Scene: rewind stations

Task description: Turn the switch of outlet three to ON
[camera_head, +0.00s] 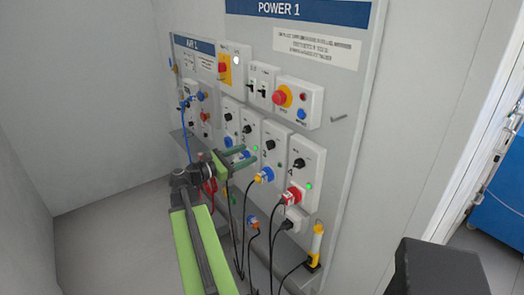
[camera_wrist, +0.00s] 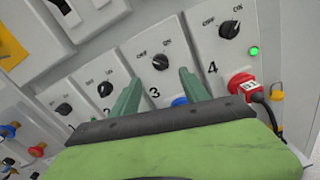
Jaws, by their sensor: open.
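Outlet three's switch (camera_wrist: 160,62) is a black rotary knob under OFF and ON marks, above a "3" in the wrist view. I cannot tell exactly where its pointer stands. In the head view, outlet three (camera_head: 273,148) is a white box between outlets 2 and 4. My gripper (camera_wrist: 160,78) is open and empty, with its green fingers framing the knob from below in the wrist view. I see no contact. In the head view my gripper (camera_head: 240,159) is in front of the outlet row.
Outlet 4 (camera_head: 306,164) stands right of outlet three, with a green lamp (camera_wrist: 253,50) lit and a red plug (camera_wrist: 243,83) in it. Outlet 2's knob (camera_wrist: 105,89) is to the left. A red emergency button (camera_head: 281,97) is above. Cables hang below the outlets.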

